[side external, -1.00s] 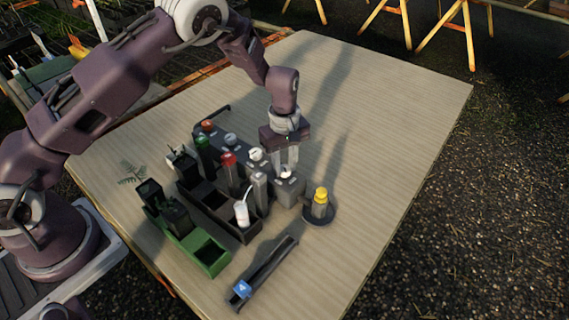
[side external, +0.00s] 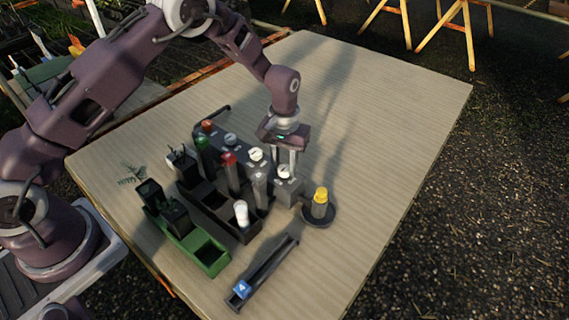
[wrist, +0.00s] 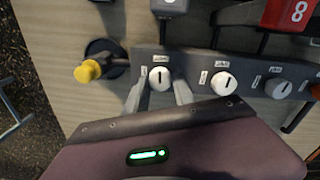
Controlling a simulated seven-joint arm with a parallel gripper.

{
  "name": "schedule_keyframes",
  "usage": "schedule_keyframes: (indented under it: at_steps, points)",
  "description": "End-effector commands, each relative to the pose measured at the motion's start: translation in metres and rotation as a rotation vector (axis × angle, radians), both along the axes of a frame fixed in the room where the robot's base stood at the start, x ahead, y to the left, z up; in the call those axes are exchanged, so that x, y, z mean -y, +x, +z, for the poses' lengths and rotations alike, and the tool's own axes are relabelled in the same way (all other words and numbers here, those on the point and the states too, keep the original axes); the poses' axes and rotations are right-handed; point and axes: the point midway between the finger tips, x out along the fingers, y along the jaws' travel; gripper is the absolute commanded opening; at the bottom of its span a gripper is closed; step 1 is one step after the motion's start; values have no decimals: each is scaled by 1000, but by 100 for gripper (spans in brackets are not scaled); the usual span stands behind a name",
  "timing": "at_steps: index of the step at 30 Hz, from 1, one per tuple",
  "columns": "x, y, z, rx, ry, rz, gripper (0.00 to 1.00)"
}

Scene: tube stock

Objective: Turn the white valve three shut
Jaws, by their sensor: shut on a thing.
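My gripper (side external: 286,163) points down over the end of a dark grey valve block (side external: 285,191). Its fingers are shut on the white valve knob (wrist: 160,78) at that end, one finger on each side in the wrist view. The knob's black mark runs nearly straight up and down in the wrist view. Two more white valve knobs, a near one (wrist: 223,82) and a farther one (wrist: 278,88), stand along the block, with diagonal marks. A red-orange knob (side external: 207,125) is at the block's far end. The small labels are too blurred to read.
A yellow-capped piece (side external: 320,196) on a round dark base stands just right of the block. A black rack (side external: 243,236) with upright capped tubes and a green tray (side external: 216,266) lie in front. A dark holder tagged 4 (side external: 265,270) lies nearer. The table's right side is clear.

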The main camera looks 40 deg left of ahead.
Motion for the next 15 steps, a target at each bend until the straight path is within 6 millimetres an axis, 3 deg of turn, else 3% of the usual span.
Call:
schedule_keyframes:
  at_steps: [15]
  points:
    - [0, 0, 1, 1, -1, -125, 0]
